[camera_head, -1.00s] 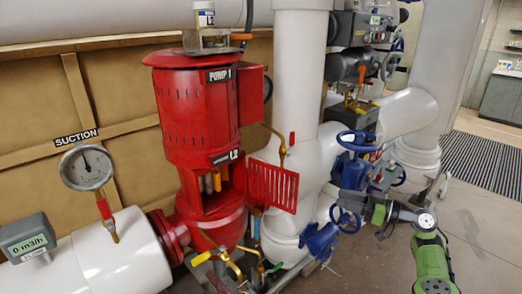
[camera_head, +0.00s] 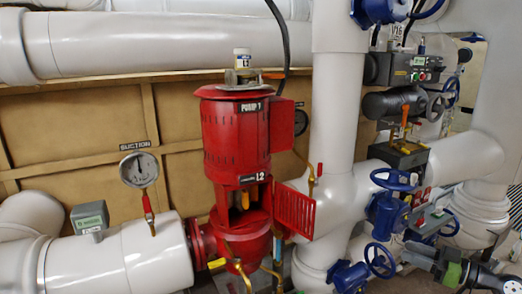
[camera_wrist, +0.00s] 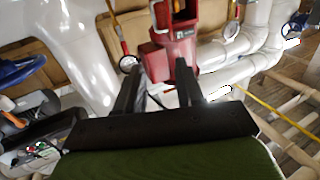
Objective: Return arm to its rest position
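My arm (camera_head: 482,277) reaches in at the lower right of the head view, and its end, my gripper (camera_head: 418,254), lies in front of the blue valves. In the wrist view my gripper (camera_wrist: 160,70) has its two dark fingers apart, with a clear gap between them and nothing held. The red pump (camera_wrist: 176,40) shows beyond the fingertips in that view. I cannot tell the exact distance between gripper and valves.
The red pump (camera_head: 236,140) stands left of a thick white vertical pipe (camera_head: 338,110). Blue handwheel valves (camera_head: 390,205) sit close to the arm. A round suction gauge (camera_head: 139,169) and a flow meter (camera_head: 89,217) are at left. Some floor shows at far right.

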